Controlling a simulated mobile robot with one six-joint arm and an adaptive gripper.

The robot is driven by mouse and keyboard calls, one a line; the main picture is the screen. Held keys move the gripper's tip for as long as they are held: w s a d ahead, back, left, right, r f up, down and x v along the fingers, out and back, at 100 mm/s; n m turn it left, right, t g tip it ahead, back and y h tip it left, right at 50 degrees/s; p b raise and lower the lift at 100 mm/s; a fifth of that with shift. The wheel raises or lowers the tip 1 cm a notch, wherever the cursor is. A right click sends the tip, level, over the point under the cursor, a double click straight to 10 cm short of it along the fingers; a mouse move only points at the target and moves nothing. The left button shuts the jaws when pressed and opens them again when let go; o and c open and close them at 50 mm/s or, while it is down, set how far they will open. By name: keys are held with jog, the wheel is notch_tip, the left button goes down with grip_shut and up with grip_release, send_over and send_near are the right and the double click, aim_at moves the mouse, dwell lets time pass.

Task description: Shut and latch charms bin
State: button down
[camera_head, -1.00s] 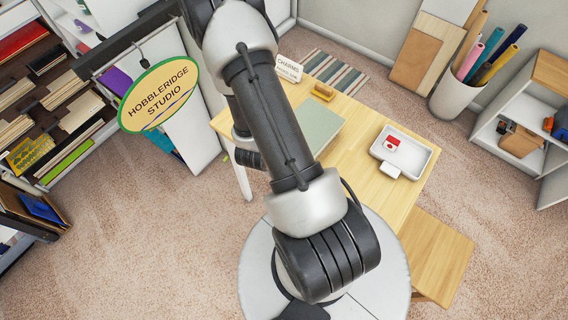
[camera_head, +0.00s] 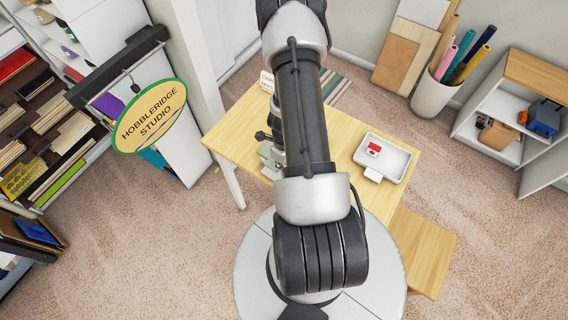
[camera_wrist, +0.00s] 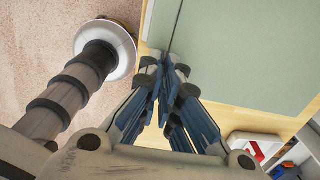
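A shallow white bin (camera_head: 398,160) lies on the right part of the wooden table in the head view, with a tab (camera_head: 373,174) on its near side. A small red and white piece (camera_head: 373,149) shows at its left end. Part of the bin also shows at the lower right of the wrist view (camera_wrist: 240,143). I cannot read a label on it. My gripper (camera_wrist: 167,65) appears shut, its fingertips close together above a green sheet or mat (camera_wrist: 245,55), away from the bin. Nothing held is clearly visible. My arm hides the gripper's fingers in the head view.
The wooden table (camera_head: 236,128) carries a partly hidden sign (camera_head: 267,80) at the back. A stool or low bench (camera_head: 425,250) stands at the near right. A hanging oval sign (camera_head: 150,116) and shelves are left. A pot of rolls (camera_head: 434,95) and shelving are right.

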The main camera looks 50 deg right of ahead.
jog(key=c, duration=1.8)
grip_release()
